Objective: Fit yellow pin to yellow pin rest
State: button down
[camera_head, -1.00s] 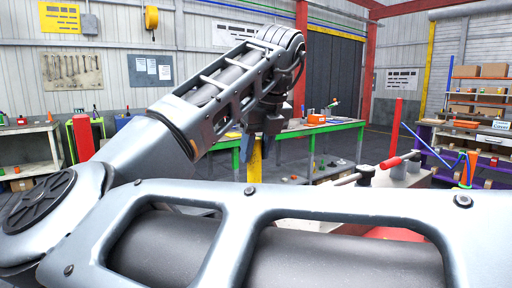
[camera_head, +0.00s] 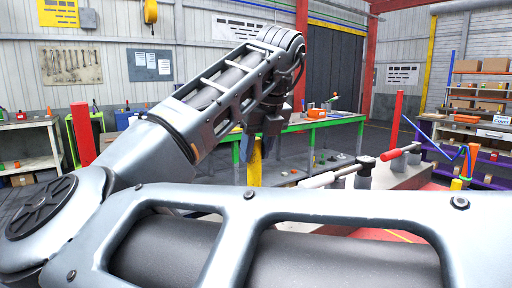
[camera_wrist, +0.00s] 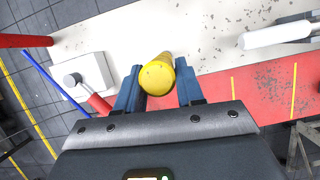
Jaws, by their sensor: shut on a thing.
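The yellow pin (camera_wrist: 158,75) stands end-on between the two dark blue jaws of my gripper (camera_wrist: 159,90) in the wrist view. My gripper is shut on it. In the head view the yellow pin (camera_head: 255,172) hangs upright below my gripper (camera_head: 254,150), partly hidden at the bottom by my arm. I cannot make out the yellow pin rest for sure. A small yellow piece (camera_head: 457,184) shows at the right of the head view, and I cannot tell what it is.
A pale bench with a red-ended lever (camera_head: 400,152) and a white cylinder (camera_head: 330,178) is right of the pin. The white cylinder also shows in the wrist view (camera_wrist: 275,35). A green-framed table (camera_head: 330,124) stands behind. A red post (camera_head: 396,118) rises at right.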

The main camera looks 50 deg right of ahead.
jog(key=c, duration=0.6)
grip_release()
jog(key=shift+v, duration=3.9)
